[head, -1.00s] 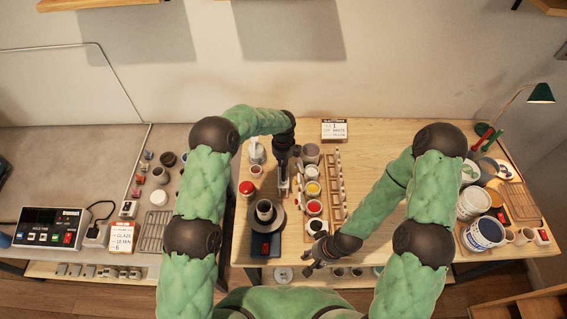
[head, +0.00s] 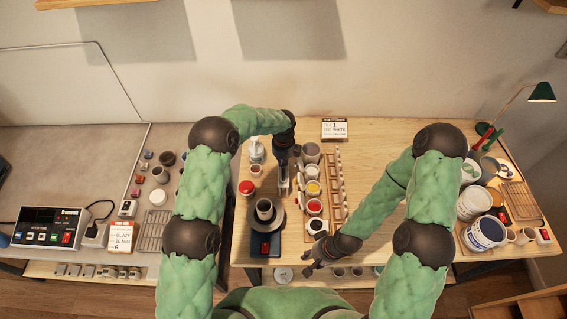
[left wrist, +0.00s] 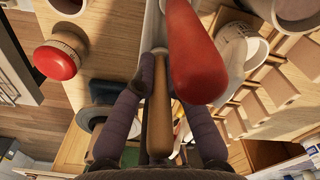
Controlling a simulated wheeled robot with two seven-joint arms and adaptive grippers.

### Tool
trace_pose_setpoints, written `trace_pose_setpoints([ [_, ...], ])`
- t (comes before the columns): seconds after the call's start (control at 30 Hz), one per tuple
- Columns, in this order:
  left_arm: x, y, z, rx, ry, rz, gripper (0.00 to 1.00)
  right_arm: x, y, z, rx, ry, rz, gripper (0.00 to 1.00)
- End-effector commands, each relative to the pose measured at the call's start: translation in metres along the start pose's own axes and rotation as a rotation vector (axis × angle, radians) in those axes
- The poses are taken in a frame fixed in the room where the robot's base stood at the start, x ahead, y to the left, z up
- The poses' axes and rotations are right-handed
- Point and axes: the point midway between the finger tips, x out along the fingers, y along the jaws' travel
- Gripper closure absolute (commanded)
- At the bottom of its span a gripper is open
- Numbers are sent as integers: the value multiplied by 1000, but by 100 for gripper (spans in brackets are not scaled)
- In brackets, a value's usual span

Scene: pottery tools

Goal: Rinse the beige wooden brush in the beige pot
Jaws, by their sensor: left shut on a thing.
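My left gripper (head: 284,188) hangs over the narrow light holder left of the row of glaze cups. In the left wrist view its two fingers (left wrist: 160,85) are shut on the tan wooden handle of the beige brush (left wrist: 160,115). The brush's far end is hidden. A thick red handle (left wrist: 195,55) stands just beside it. A grey-beige pot (head: 311,152), probably the beige pot, stands at the back of the cup row, ahead of the left gripper. My right gripper (head: 315,260) is low at the table's front edge, empty, with its fingers apart.
Several glaze cups (head: 313,188) stand close to the left gripper's right, beside a wooden rack (head: 337,185). Buckets (head: 485,233) stand at far right. The middle right tabletop is clear.

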Motion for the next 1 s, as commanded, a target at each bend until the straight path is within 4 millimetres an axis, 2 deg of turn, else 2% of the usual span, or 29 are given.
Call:
trace_pose_setpoints([
  [0.3, 2, 0, -1, 1, 1, 2, 100, 1, 0, 0, 0, 0, 0, 60],
  [0.33, 2, 1, -1, 1, 1, 2, 81, 1, 0, 0, 0, 0, 0, 60],
  [0.4, 2, 1, -1, 1, 1, 2, 61, 1, 0, 0, 0, 0, 0, 60],
  [0.43, 2, 1, -1, 1, 1, 2, 59, 1, 0, 0, 0, 0, 0, 60],
  [0.77, 0, 0, 0, 0, 0, 0, 59, 1, 0, 0, 0, 0, 0, 60],
  [0.87, -7, 0, 0, 0, 0, -1, 59, 1, 0, 0, 0, 0, 0, 60],
  [1.0, -28, -1, 0, 0, -1, -2, 59, 1, 0, 0, 0, 0, 0, 60],
])
